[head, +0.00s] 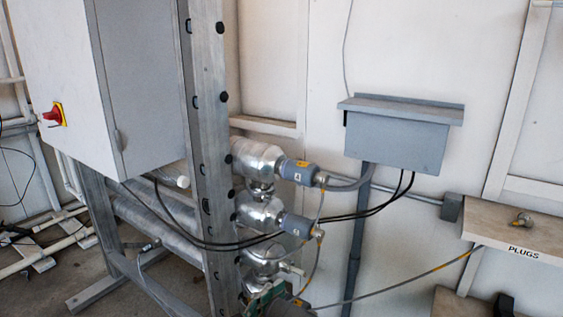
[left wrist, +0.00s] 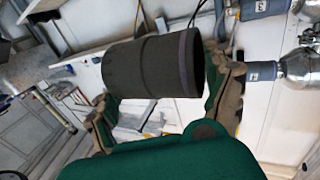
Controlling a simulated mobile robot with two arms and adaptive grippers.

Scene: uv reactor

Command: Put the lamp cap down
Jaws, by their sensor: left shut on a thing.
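In the left wrist view, my left gripper (left wrist: 165,105) is shut on the lamp cap (left wrist: 150,68), a dark grey hollow cylinder. The cap lies sideways between the tan-padded fingers, its open end toward the right. In the head view, part of my green left gripper (head: 262,298) shows at the bottom edge, below the reactor tubes. A grey cap body (head: 287,306) shows beside it, mostly cut off. My right gripper is not in view.
Two blue-grey caps sit on the upper tube (head: 298,171) and middle tube (head: 294,224); the lower tube's end (head: 292,269) looks bare. Black cables hang across the steel post (head: 212,130). A shelf marked PLUGS (head: 500,228) is at right, holding a small metal part (head: 522,219).

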